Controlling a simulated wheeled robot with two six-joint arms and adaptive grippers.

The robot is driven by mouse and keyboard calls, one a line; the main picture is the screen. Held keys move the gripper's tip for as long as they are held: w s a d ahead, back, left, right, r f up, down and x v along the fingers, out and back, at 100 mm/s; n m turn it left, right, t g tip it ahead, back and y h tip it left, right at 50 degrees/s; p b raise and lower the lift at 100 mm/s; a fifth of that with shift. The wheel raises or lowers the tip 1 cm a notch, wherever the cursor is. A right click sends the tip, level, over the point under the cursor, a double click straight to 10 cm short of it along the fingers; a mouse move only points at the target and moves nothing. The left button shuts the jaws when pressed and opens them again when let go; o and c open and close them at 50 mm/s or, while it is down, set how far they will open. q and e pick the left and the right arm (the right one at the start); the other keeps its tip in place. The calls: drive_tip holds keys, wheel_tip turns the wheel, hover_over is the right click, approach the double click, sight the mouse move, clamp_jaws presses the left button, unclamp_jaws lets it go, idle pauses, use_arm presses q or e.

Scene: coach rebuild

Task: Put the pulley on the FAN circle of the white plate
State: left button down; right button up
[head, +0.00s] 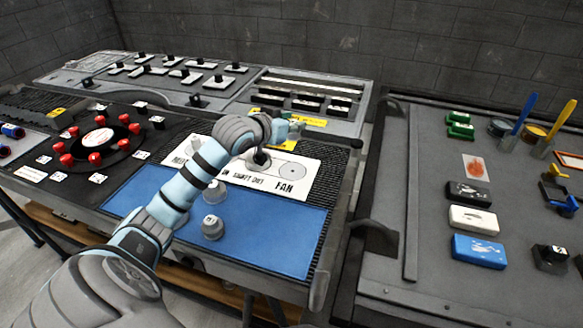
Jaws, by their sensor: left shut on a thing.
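The white plate (308,165) lies on the left bench beyond the blue mat. Its FAN lettering shows at its front right, and a grey FAN circle (291,173) sits just above that word, bare as far as I can see. My left arm covers part of the plate's left side and lettering. My right gripper is not in view.
Two grey knobbed parts (212,228) stand on the blue mat (275,235), close to my forearm. A round plate with red knobs (135,129) is at left. The right bench (400,270) holds colored blocks and brush pots. The mat's right side is clear.

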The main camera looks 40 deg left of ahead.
use_arm(q)
wheel_tip(320, 180, down, 12)
drive_tip(key=b, duration=0.2)
drive_tip(key=shift+b, duration=0.35)
drive_tip(key=c, duration=1.2)
unclamp_jaws()
